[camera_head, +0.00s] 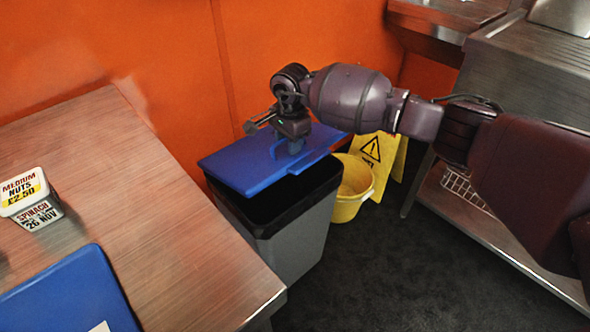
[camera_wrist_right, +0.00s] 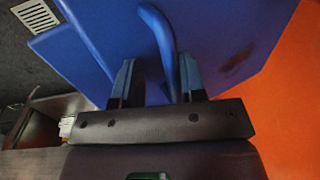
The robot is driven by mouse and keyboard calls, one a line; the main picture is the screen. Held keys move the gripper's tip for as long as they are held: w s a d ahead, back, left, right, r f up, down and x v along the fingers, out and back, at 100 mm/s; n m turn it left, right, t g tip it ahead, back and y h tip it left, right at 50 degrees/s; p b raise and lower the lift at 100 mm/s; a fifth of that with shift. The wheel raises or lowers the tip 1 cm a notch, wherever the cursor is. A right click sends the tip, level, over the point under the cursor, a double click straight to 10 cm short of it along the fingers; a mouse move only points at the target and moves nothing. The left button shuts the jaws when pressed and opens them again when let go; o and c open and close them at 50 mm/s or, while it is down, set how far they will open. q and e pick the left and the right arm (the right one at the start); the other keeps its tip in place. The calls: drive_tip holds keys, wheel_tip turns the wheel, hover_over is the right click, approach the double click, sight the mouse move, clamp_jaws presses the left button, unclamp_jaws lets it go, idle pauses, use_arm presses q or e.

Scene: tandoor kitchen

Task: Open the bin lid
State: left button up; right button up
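The grey bin (camera_head: 296,243) stands on the floor beside the wooden-topped counter. Its blue lid (camera_head: 240,170) sits raised towards the back of the bin, with a dark opening showing along the front, below the lid's edge. My right gripper (camera_head: 290,148) is over the lid at its raised blue handle (camera_head: 276,150). In the right wrist view the two fingers (camera_wrist_right: 158,80) are apart, with the curved blue handle (camera_wrist_right: 160,35) between them and gaps showing beside it. Contact with the handle is not clear. My left gripper is not in view.
A yellow bucket (camera_head: 354,190) and a yellow warning sign (camera_head: 378,152) stand right of the bin. An orange wall (camera_head: 160,60) is behind. Dark floor (camera_head: 390,270) is clear in front.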

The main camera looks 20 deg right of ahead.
sight(297, 160)
drive_tip(key=f, duration=0.1)
drive_tip(key=s+f, duration=0.1)
drive_tip(key=f, duration=0.1)
drive_tip(key=s+d+f, duration=0.1)
drive_tip(key=f, duration=0.1)
drive_tip(key=shift+s+d, duration=0.1)
drive_tip(key=shift+s+f+t+y+b, duration=0.25)
drive_tip(key=shift+f+t+y+b, duration=0.05)
drive_tip(key=shift+f+t, duration=0.35)
